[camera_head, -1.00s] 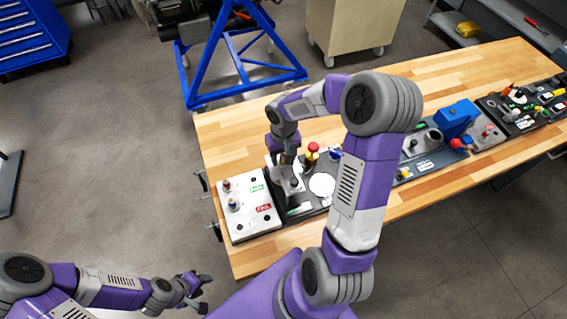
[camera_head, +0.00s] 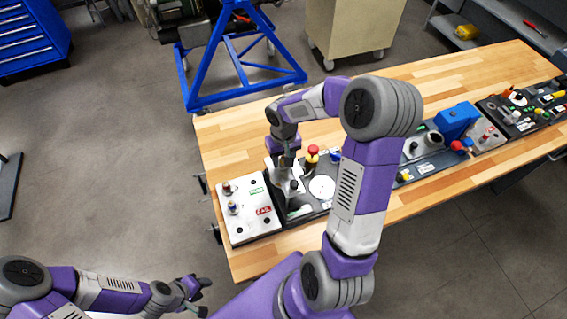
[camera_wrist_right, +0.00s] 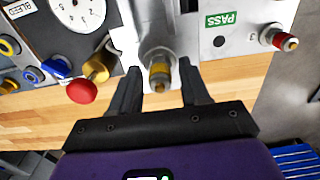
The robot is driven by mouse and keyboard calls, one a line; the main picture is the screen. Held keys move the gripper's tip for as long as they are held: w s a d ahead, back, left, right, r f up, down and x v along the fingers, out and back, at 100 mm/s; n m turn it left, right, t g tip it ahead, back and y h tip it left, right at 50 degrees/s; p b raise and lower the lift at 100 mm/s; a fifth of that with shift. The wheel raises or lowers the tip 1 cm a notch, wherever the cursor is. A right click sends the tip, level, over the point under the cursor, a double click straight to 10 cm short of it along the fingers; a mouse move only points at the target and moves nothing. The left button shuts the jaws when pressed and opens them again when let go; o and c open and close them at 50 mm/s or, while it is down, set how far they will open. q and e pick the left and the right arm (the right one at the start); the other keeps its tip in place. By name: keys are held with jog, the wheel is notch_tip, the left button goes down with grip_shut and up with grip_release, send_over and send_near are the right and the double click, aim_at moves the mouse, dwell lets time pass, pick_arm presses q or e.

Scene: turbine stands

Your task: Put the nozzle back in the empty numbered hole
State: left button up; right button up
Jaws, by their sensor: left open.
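A nozzle with a brass-yellow tip (camera_wrist_right: 160,75) stands in a pale metal fixture on the dark test panel, seen in the right wrist view. My right gripper (camera_wrist_right: 160,82) has its two fingers apart, one on each side of this nozzle, with visible gaps. In the head view my right gripper (camera_head: 287,162) is above the panel's white fixture and hides part of it. A red-banded nozzle (camera_wrist_right: 284,40) stands on the pale PASS/FAIL plate (camera_head: 240,228). Another nozzle (camera_head: 233,207) stands there too. My left gripper (camera_head: 194,291) is open and empty, off the table.
A red knob (camera_wrist_right: 82,91) and a brass fitting (camera_wrist_right: 98,66) are close to my right gripper. A round white gauge (camera_head: 322,187) is on the panel. More equipment panels line the wooden bench (camera_head: 225,135) to the right. The bench's back strip is clear.

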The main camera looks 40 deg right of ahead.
aim_at(283, 157)
grip_shut()
jog(key=shift+r+p, duration=0.45)
jog(key=shift+r, duration=0.25)
dwell(0.3)
jog(key=shift+r+p, duration=1.55)
jog(key=shift+r, duration=0.65)
jog(key=shift+f, duration=0.15)
